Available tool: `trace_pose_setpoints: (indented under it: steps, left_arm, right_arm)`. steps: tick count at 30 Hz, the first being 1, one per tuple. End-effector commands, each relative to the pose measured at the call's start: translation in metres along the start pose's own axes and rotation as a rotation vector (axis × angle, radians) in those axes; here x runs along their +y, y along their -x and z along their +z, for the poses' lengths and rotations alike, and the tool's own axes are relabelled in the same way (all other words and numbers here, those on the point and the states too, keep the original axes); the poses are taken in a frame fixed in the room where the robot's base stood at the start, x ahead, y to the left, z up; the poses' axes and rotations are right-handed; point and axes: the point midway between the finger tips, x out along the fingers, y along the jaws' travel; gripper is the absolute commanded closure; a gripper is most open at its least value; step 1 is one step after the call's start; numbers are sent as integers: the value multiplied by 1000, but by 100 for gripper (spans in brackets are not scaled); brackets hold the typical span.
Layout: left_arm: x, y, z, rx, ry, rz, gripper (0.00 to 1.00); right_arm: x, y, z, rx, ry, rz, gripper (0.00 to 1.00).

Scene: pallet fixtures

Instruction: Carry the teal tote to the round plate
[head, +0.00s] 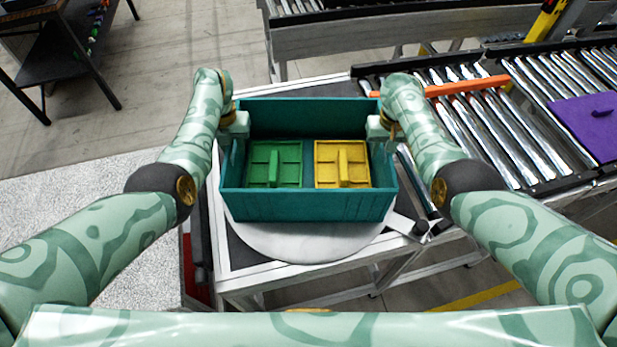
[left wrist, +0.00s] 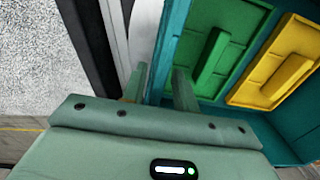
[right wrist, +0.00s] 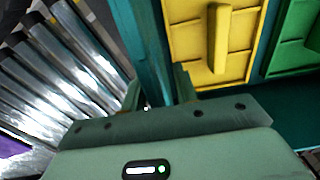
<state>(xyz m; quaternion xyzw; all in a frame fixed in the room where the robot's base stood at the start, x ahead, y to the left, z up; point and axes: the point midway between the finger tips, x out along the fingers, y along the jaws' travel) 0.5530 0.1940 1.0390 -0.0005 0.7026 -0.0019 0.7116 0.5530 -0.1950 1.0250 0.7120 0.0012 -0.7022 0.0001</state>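The teal tote (head: 308,205) is in the middle of the head view, over the round plate (head: 300,246), whose pale front edge shows below it. I cannot tell whether the tote touches the plate. Inside the tote lie a green piece (head: 273,164) and a yellow piece (head: 342,165), each with a raised handle. My left gripper (head: 236,128) is at the tote's left wall; in the left wrist view its fingers (left wrist: 160,88) straddle that wall. My right gripper (head: 378,130) is at the right wall; in the right wrist view its fingers (right wrist: 160,88) straddle that wall.
A roller conveyor (head: 475,120) runs along the right, with an orange bar (head: 468,87) across it and a purple panel (head: 592,122) on it. A metal-framed table (head: 232,277) stands under the plate. A dark shelf (head: 70,42) is at the far left.

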Motion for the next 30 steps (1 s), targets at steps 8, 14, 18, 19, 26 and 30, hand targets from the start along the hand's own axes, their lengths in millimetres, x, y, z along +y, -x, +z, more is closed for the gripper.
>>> trace_pose_setpoints:
  steps: [8,14,18,19,26,30]
  left_arm:
    - [1,9,1,-3,1,4,71]
    - [0,50,0,-7,3,1,71]
    - [0,83,0,-6,1,2,71]
    - [1,89,-1,-5,1,2,71]
    - [0,118,-2,-3,0,1,71]
    - [0,122,-2,-2,0,1,71]
  right_arm:
    - [1,0,0,0,-1,1,71]
    - [1,0,0,0,-1,2,71]
    - [1,0,0,0,-1,2,71]
    - [1,0,0,0,-1,2,71]
    - [1,1,0,1,-1,2,71]
    - [0,10,-1,2,-1,-2,71]
